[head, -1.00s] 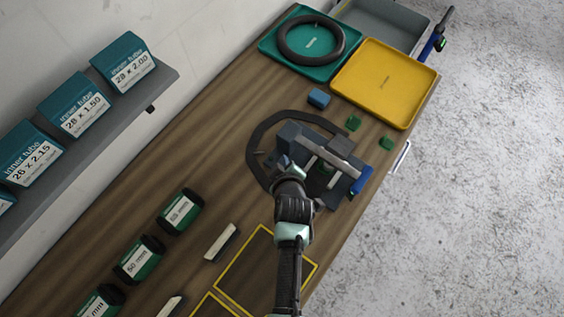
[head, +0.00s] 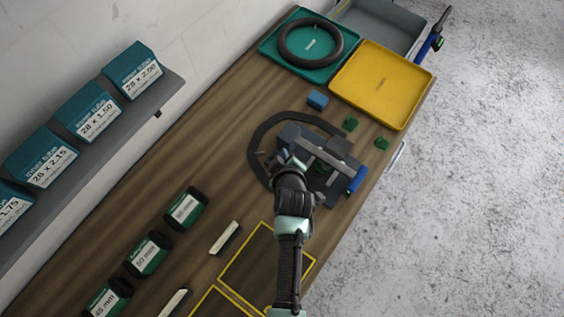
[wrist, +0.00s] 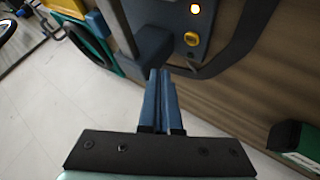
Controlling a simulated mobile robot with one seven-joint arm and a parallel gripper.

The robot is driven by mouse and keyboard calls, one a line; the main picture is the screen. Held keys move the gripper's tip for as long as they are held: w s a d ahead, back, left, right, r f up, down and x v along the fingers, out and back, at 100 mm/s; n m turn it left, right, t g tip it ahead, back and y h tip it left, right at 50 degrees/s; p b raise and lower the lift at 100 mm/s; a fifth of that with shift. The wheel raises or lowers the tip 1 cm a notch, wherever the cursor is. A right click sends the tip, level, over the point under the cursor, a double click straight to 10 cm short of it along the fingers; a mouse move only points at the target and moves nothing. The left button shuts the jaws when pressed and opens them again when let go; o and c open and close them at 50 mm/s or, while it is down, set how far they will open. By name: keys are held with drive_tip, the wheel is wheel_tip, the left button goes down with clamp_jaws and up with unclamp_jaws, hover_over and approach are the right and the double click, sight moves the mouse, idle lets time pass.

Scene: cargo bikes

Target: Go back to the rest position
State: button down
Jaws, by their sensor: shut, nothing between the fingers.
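My gripper (wrist: 160,100) shows in the wrist view with its two blue-grey fingers together and nothing between them. The fingertips are hidden there. I cannot tell whether the fingers touch the fixture.
The wooden bench (head: 185,150) holds a teal tray (head: 270,46) with a black tyre (head: 283,42), a yellow tray (head: 345,85), a blue block (head: 317,99) and green blocks (head: 350,124). Green cases (head: 148,254) stand at left. A shelf (head: 165,95) of inner-tube boxes (head: 88,112) runs along the wall.

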idle(0.4)
drive_tip(key=w+r, duration=0.2)
drive_tip(key=w+r+t+b, duration=0.1)
drive_tip(key=r, duration=0.2)
drive_tip(key=w+r+m+t, duration=0.1)
drive_tip(key=w+r, duration=0.1)
drive_tip(key=shift+w+d+r, duration=0.15)
drive_tip(key=shift+w+r, duration=0.1)
drive_tip(key=shift+w, duration=0.1)
drive_tip(key=w+r+m+t+b, duration=0.2)
drive_tip(key=w+r+t, duration=0.15)
drive_tip(key=r, duration=1.15)
drive_tip(key=w+r+m+t+b, duration=0.2)
drive_tip(key=w+r+t, duration=0.15)
drive_tip(key=r, duration=1.25)
drive_tip(key=s+r+m+t+b, duration=0.1)
drive_tip(key=s+r+t, duration=0.3)
drive_tip(key=s+r, duration=0.5)
drive_tip(key=s+r+m+t+h+b, duration=0.1)
drive_tip(key=s+r+m+t, duration=0.3)
drive_tip(key=s+r, duration=0.5)
wheel_tip(320, 180, up, 9)
drive_tip(key=shift+s+a+r+t+b, duration=0.2)
drive_tip(key=shift+s+a+t+b, duration=0.15)
drive_tip(key=shift+t+b, duration=0.35)
drive_tip(key=shift+s+d, duration=0.1)
drive_tip(key=shift+s, duration=0.05)
